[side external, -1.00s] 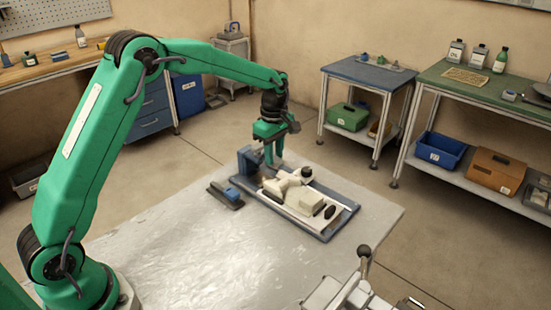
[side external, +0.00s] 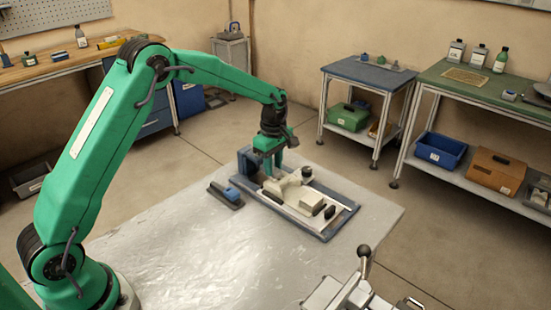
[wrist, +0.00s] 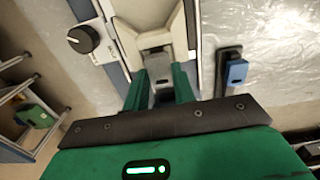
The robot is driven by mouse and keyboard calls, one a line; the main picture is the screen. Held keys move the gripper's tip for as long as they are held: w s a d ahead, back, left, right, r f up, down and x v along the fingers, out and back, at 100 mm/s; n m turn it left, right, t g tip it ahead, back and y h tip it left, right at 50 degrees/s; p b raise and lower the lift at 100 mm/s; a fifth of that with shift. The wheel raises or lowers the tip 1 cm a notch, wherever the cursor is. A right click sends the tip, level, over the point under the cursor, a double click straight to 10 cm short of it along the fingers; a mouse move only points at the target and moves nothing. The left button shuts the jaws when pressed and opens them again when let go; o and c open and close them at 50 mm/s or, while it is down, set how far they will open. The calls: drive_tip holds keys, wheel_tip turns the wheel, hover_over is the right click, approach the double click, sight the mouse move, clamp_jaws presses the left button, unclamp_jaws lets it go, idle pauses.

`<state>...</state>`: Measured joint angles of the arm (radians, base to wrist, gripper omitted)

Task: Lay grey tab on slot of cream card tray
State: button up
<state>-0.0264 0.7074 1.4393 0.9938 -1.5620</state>
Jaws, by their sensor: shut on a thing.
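The cream card tray (wrist: 145,28) fills the top middle of the wrist view, its narrow end toward my gripper. It also shows on the blue-grey base in the side view (side external: 289,186). A grey recess, apparently the slot (wrist: 156,57), shows at its near end. My gripper (wrist: 160,82) has its two green fingers shut on the small grey tab (wrist: 163,92), close to that end of the tray. In the side view my gripper (side external: 269,172) is low over the tray's far end. The tab is hidden there, and I cannot tell whether it touches the slot.
A black knob (wrist: 83,39) sits beside the tray on the base. A dark block with a blue part (side external: 231,195) lies left of the base. A blue upright (side external: 246,164) stands by my gripper. The silver sheet's front left is clear.

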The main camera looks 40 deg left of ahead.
sight(274, 170)
drive_tip(key=shift+f, duration=0.6)
drive_tip(key=o, duration=0.8)
drive_tip(key=shift+o, duration=0.2)
drive_tip(key=shift+r, duration=0.15)
wheel_tip(274, 170, up, 13)
idle(0.6)
